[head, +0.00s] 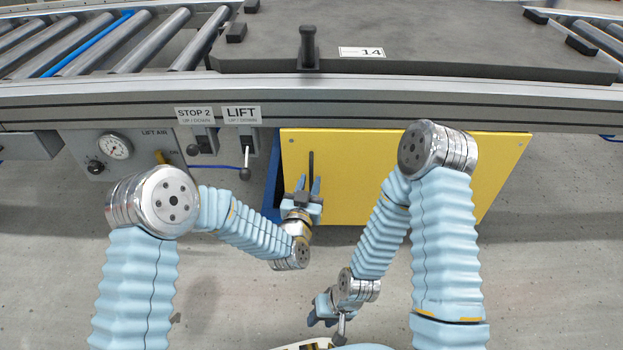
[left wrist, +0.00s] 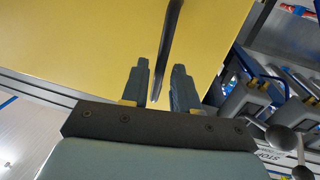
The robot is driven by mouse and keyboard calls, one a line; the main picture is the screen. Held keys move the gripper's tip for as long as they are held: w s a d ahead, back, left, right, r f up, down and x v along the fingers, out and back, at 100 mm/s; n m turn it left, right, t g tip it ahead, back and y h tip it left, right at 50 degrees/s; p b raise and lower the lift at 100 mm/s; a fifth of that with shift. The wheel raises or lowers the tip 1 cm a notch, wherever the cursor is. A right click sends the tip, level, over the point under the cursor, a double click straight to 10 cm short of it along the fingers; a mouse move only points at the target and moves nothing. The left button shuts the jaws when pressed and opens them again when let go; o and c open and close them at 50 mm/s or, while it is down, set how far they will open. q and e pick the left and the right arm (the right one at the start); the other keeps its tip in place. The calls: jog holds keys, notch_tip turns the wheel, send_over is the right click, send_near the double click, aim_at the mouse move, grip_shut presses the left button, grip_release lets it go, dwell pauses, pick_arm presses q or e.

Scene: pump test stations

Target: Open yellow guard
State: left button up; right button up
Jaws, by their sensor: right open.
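The yellow guard (head: 420,170) is a flat panel under the conveyor edge. Its dark upright bar handle (head: 311,165) is near its left side. A blue frame edge (head: 271,198) and a dark strip show along the guard's left side; I cannot tell whether it stands ajar. My left gripper (head: 308,186) is at the handle's lower part. In the left wrist view, its two fingers (left wrist: 161,66) are apart, with the handle (left wrist: 170,40) between them and yellow panel showing beside it. My right gripper (head: 322,308) is open, low and away from the guard.
The LIFT lever (head: 245,172) and STOP 2 lever (head: 194,150) hang left of the guard, close to my left gripper. A gauge panel (head: 115,152) is further left. The conveyor rail (head: 420,105) runs above. The floor (head: 540,270) at right is clear.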

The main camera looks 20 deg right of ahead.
pick_arm(q)
jog(key=shift+x, duration=1.35)
grip_shut()
